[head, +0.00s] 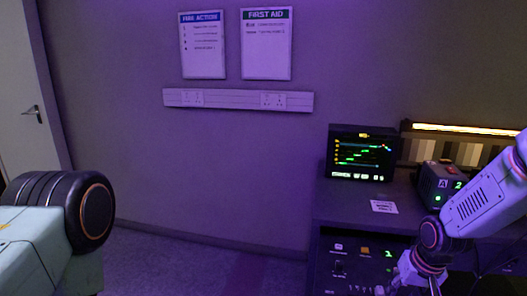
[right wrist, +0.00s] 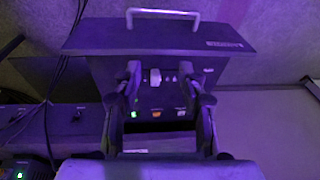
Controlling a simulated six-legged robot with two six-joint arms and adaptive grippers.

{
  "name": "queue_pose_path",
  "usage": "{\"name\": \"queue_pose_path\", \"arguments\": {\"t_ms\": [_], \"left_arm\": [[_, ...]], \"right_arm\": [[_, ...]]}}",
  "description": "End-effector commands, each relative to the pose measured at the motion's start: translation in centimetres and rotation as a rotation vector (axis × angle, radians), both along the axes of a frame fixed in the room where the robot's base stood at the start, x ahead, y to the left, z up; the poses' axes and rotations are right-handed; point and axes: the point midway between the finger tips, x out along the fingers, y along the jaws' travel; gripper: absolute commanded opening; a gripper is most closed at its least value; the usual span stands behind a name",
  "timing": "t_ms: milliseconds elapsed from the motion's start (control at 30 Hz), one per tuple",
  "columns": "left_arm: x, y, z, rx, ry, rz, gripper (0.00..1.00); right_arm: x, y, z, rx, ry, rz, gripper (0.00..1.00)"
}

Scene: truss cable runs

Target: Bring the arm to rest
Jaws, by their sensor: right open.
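My right arm comes in from the right in the head view, and bends down at a dark joint. The right gripper (head: 412,286) is at the bottom edge there, in front of the dark console (head: 335,262), partly cut off. In the right wrist view the right gripper (right wrist: 163,82) shows two dark fingers spread apart with nothing held between them. Behind the fingers is the dark panel (right wrist: 180,98), with a pale knob, small lights and a metal handle (right wrist: 163,13). I cannot tell whether the fingers touch it. My left gripper is not in view.
A monitor (head: 362,155), a white label card (head: 384,207) and a dark box with a green digit (head: 440,183) stand on the console top. A lit strip (head: 465,130) is behind. Two posters hang above a socket rail (head: 238,100). Floor left of the console is clear.

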Motion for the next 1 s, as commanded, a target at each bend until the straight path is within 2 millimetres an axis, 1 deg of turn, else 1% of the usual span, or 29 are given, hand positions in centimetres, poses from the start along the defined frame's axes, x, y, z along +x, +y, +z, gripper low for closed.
{"name": "queue_pose_path", "arguments": {"t_ms": [100, 167, 267, 300, 367, 400, 467, 500, 567, 600, 667, 700, 800, 833, 900, 1000], "left_arm": [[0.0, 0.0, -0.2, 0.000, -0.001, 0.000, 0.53], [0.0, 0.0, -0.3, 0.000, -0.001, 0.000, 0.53], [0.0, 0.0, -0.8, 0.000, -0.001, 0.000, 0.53], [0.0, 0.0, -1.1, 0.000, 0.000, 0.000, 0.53], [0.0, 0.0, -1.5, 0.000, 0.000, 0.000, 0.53], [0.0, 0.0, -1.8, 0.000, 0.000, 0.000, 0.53], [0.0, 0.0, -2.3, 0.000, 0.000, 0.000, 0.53], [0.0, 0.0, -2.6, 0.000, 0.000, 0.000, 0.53], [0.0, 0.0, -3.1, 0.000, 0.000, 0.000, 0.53], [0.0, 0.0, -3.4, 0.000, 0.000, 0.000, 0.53], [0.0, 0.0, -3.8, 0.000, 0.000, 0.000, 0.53], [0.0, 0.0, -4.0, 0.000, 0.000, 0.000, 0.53], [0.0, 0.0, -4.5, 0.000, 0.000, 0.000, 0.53], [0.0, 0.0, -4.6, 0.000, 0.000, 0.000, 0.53], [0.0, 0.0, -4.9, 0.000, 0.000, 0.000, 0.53], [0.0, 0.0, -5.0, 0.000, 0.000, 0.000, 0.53]], "right_arm": [[-0.6, 1.6, -1.3, 0.019, -0.053, 0.016, 0.41], [-1.5, 2.7, -2.4, 0.027, -0.078, 0.023, 0.41], [-4.1, 4.7, -5.1, 0.037, -0.107, 0.037, 0.41], [-5.6, 5.5, -6.4, 0.039, -0.114, 0.043, 0.41], [-8.1, 6.5, -8.3, 0.033, -0.118, 0.048, 0.41], [-10.3, 7.1, -9.6, 0.026, -0.112, 0.053, 0.41], [-13.6, 7.8, -11.5, 0.009, -0.098, 0.061, 0.41], [-16.0, 8.2, -12.5, -0.004, -0.082, 0.067, 0.41], [-19.7, 8.5, -13.9, -0.023, -0.050, 0.079, 0.41], [-22.1, 8.7, -14.6, -0.036, -0.022, 0.085, 0.41], [-25.4, 8.8, -15.5, -0.050, 0.023, 0.098, 0.41], [-27.4, 8.9, -16.0, -0.057, 0.059, 0.105, 0.41], [-31.3, 9.1, -16.9, -0.063, 0.141, 0.127, 0.41], [-32.2, 9.2, -17.2, -0.064, 0.161, 0.134, 0.41], [-33.5, 9.3, -17.9, -0.065, 0.192, 0.149, 0.41], [-34.3, 9.3, -18.3, -0.064, 0.209, 0.153, 0.41]]}}
